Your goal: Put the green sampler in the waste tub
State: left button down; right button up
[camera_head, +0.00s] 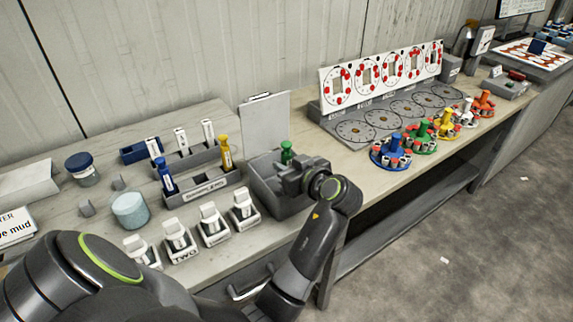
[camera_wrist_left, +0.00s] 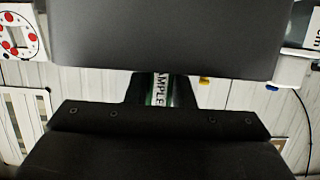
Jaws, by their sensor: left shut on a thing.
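The green sampler (camera_head: 287,152) shows its green top just behind my left gripper (camera_head: 288,178). In the left wrist view the sampler (camera_wrist_left: 160,90), white with green edges and part of a printed label, sits between the fingers. My left gripper is shut on it. A grey open tub (camera_head: 262,190), which looks like the waste tub, stands on the bench directly below and behind the gripper. The sampler's lower part is hidden by the gripper, so I cannot tell how far it is inside the tub. My right gripper is not in view.
Left of the tub is a grey rack (camera_head: 205,187) with a blue sampler (camera_head: 165,177) and a yellow sampler (camera_head: 224,154). Several white-topped blocks (camera_head: 213,224) line the front. A grey panel (camera_head: 264,124) stands behind the tub. Colourful carousels (camera_head: 390,152) stand to the right.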

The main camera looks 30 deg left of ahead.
pick_arm(q)
jog(key=shift+f+b, duration=0.3)
jog(key=shift+f, duration=0.2)
jog(key=c, duration=1.3)
grip_release()
jog(key=shift+o, duration=0.2)
jog(key=shift+r, duration=0.1)
